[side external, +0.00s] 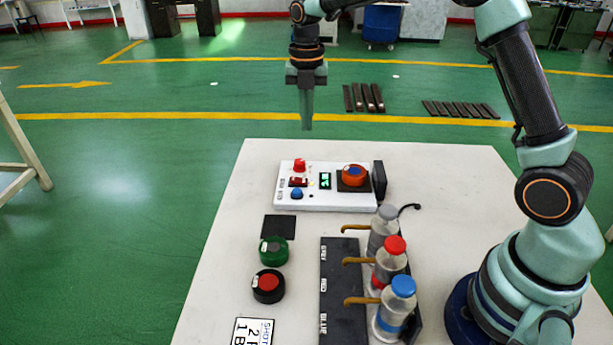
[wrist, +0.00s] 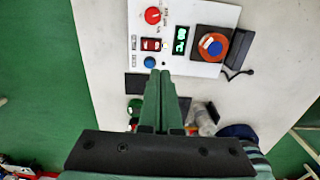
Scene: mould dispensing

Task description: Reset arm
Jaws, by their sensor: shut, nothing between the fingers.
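My gripper (side external: 306,112) is shut and empty, held upright in the air above the far edge of the table in the side view. In the wrist view its closed fingers (wrist: 160,78) point toward a white control box (wrist: 178,18). That box (side external: 325,201) sits on the table with a red knob, a red switch, a blue button, a green display and a round orange-and-blue piece (side external: 353,174) on a dark pad at its right end. Nothing is held.
Three dispenser bottles with grey, red (side external: 391,262) and blue (side external: 398,305) caps stand by a black labelled strip (side external: 342,290). A dark square (side external: 278,227), a green round piece (side external: 273,250), a black-and-red one (side external: 268,286) and a printed card (side external: 251,331) lie left. The table's left side is bare.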

